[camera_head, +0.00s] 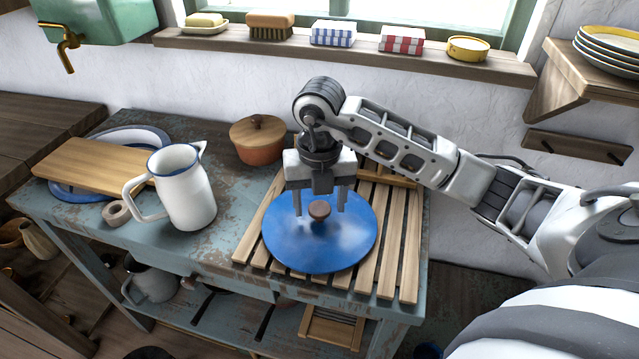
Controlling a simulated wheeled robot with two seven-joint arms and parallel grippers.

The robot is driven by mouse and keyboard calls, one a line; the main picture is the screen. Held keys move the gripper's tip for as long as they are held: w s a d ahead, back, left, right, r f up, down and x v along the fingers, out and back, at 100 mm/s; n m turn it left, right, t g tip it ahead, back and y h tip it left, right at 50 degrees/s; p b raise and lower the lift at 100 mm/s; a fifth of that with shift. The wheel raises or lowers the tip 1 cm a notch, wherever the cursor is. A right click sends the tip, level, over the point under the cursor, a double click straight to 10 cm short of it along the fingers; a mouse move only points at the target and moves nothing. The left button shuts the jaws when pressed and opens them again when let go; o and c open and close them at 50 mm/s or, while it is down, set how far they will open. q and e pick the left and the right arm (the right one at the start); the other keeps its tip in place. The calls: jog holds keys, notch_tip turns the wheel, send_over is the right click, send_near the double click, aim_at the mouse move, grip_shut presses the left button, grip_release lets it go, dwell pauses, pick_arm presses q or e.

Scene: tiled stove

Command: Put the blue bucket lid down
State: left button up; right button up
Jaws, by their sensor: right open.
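The blue bucket lid (318,249) is a round blue disc with a brown wooden knob (319,210) in its middle. It lies on the wooden slatted rack (398,262) at the right end of the worn blue table. My right gripper (320,209) points down over the lid, its two fingers apart on either side of the knob. I cannot tell whether the fingers touch the knob or the lid. My left gripper is not in view.
A white enamel jug (183,188) and a lidded clay pot (258,139) stand left of the rack. A wooden board (95,165) lies across a plate at the far left. A windowsill (345,57) with soap, brush and cloths runs behind. Table surface between jug and rack is clear.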

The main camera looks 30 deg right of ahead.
aim_at(320, 208)
pick_arm(q)
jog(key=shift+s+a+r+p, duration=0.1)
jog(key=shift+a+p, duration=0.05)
jog(key=shift+p, duration=0.6)
pick_arm(e)
notch_tip(320, 208, up, 12)
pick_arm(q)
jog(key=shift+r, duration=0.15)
